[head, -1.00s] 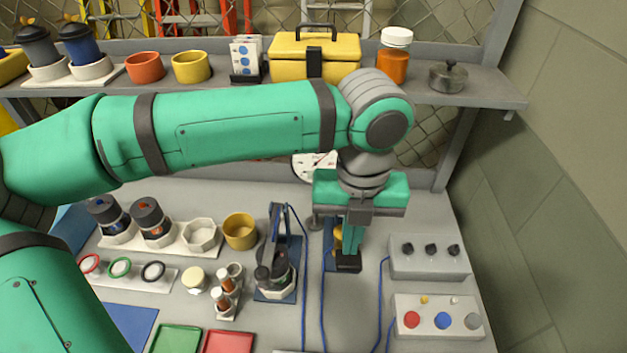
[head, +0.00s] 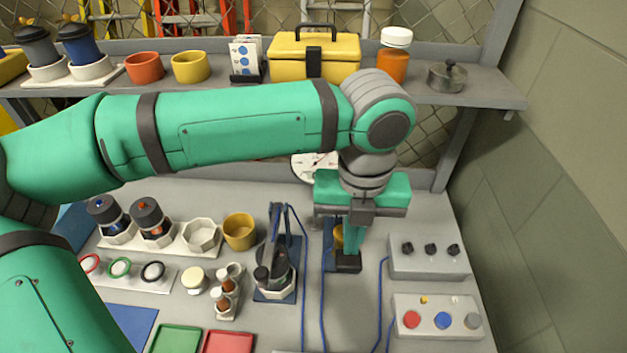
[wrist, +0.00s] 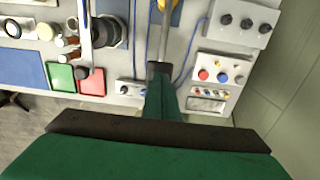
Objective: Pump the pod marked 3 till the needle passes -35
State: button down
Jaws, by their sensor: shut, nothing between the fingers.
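My gripper (head: 348,262) is shut and empty, pointing down at the right of the bench. It is just in front of a blue-based unit (head: 330,230) with a yellow part (head: 338,238), mostly hidden behind it. In the wrist view a grey rod (wrist: 166,35) runs from the fingertips (wrist: 158,70) towards the yellow part; I cannot tell if they touch. A white dial (head: 308,168) is partly covered by my arm; its needle reading is not legible. Two dark pods (head: 104,212) (head: 152,218) stand in a white rack at left. Another dark pod-like piece (head: 275,275) sits on a blue stand. No 3 is readable.
Blue hoses (head: 322,300) run along the bench. Two control boxes, one with knobs (head: 430,265) and one with buttons (head: 440,325), stand at right. A yellow cup (head: 239,231), small bottles (head: 226,295) and green and red trays (head: 228,342) lie at left. A shelf (head: 430,92) spans behind.

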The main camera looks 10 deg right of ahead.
jog(key=shift+a+f, duration=0.2)
jog(key=shift+f, duration=1.55)
jog(key=shift+w+d+f, duration=0.1)
jog(key=shift+f, duration=3.05)
notch_tip(320, 180, up, 10)
send_over(346, 259)
jog(key=shift+w+d, duration=0.3)
jog(key=shift+d, duration=0.15)
jog(key=shift+d+r, duration=0.1)
jog(key=shift+r, duration=0.2)
jog(key=shift+a, duration=0.25)
